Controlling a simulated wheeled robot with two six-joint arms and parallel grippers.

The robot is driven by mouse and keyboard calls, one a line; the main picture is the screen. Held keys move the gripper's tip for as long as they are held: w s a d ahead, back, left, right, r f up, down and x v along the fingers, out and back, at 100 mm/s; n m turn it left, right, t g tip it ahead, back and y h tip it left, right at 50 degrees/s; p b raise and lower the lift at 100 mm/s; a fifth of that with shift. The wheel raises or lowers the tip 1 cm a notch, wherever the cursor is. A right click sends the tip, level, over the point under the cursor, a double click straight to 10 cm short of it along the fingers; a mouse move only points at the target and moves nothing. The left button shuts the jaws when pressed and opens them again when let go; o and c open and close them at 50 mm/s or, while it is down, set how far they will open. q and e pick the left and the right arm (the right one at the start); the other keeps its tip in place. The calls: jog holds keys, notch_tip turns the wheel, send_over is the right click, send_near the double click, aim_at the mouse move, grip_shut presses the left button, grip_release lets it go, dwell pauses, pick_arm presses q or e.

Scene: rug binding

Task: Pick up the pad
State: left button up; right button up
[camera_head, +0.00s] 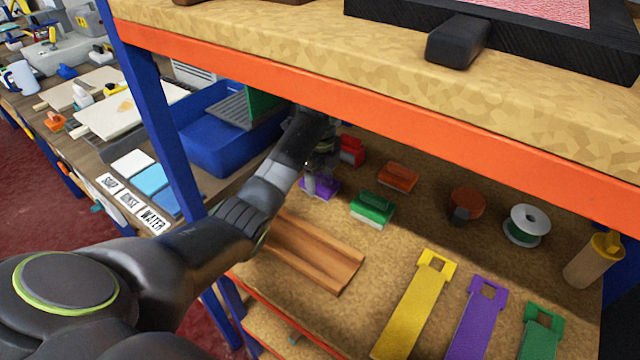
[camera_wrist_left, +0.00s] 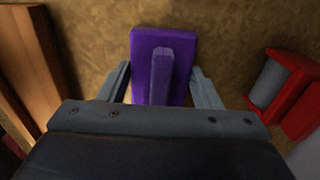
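A purple pad (camera_wrist_left: 179,50) with a raised bar-shaped handle (camera_wrist_left: 160,75) lies on the shelf board, seen from above in the left wrist view. In the head view the purple pad (camera_head: 327,187) is partly hidden behind my left gripper (camera_head: 311,185). In the left wrist view my left gripper (camera_wrist_left: 160,88) is open, with one finger on each side of the handle and gaps between. Whether the fingertips touch the pad cannot be told. My right gripper is in neither view. A green pad-like block (camera_head: 372,205) and an orange one (camera_head: 398,176) lie nearby.
A red object (camera_head: 352,150) with a grey cylinder sits close on the right in the wrist view. A grooved wooden board (camera_head: 315,250) lies at front left. The upper shelf's orange edge (camera_head: 400,105) overhangs my arm. A blue post (camera_head: 160,120) stands left.

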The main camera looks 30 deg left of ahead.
aim_at(320, 173)
pick_arm(q)
jog(key=c, duration=0.6)
jog(key=shift+r, duration=0.15)
jog(key=shift+r, duration=0.25)
notch_tip(320, 173, up, 2)
jog(key=shift+r, duration=0.15)
notch_tip(320, 173, up, 7)
jog(key=p, duration=0.7)
jog(key=o, duration=0.4)
jog(key=shift+c, duration=1)
